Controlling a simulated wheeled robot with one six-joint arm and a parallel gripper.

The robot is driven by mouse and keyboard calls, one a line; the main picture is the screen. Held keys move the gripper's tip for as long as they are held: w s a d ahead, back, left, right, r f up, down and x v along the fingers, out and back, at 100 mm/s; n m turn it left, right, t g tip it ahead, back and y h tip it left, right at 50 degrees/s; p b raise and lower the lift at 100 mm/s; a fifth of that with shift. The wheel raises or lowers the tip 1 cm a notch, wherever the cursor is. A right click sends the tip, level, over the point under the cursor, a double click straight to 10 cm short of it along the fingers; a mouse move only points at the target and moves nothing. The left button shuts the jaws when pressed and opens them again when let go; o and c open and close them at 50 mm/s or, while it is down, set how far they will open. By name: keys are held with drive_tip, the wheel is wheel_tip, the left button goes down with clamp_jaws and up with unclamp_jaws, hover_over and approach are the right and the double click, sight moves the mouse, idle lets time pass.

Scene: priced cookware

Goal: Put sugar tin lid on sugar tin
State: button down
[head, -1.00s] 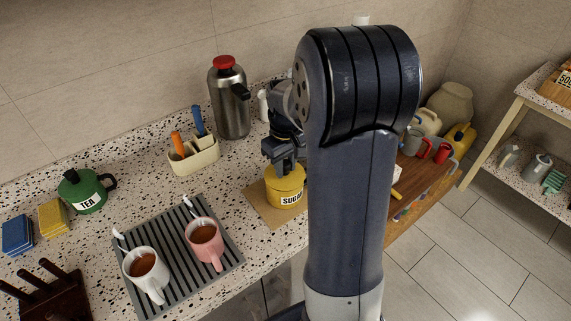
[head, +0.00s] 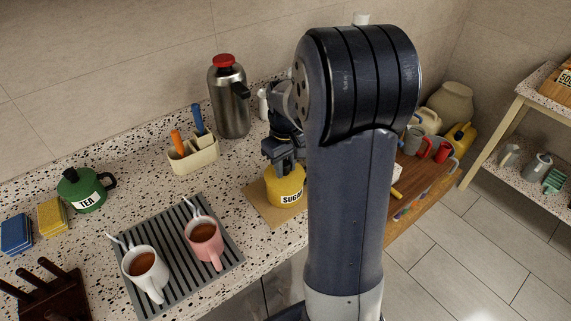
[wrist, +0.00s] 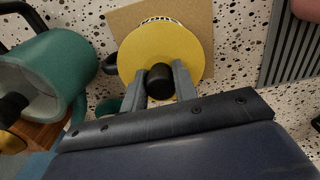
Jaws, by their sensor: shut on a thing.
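The yellow sugar tin (head: 285,191), with part of its SUGAR label showing, stands on a brown board on the counter in the head view. The round yellow lid (wrist: 190,48) with a black knob (wrist: 160,82) sits over the tin's top in the wrist view and covers its opening. My gripper (wrist: 160,85) is shut on the lid's knob, one finger on each side. In the head view my gripper (head: 284,160) is directly above the tin, partly hidden by my arm. I cannot tell whether the lid is fully seated.
A striped grey mat (head: 186,288) with a white mug (head: 143,268) and a pink mug (head: 205,240) lies left of the tin. A utensil holder (head: 194,157), a steel flask (head: 230,105) and a green tea pot (head: 84,191) stand behind and left. A green vessel (wrist: 60,65) is close by in the wrist view.

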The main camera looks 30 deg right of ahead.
sight(285, 164)
drive_tip(key=shift+f, duration=0.1)
drive_tip(key=shift+c, duration=2)
unclamp_jaws()
wheel_tip(285, 164, up, 11)
drive_tip(key=shift+f+b, duration=0.1)
drive_tip(key=shift+b, duration=0.35)
wheel_tip(285, 164, down, 11)
drive_tip(key=shift+r+p, duration=0.1)
drive_tip(key=shift+p, duration=0.4)
drive_tip(key=shift+r, duration=0.35)
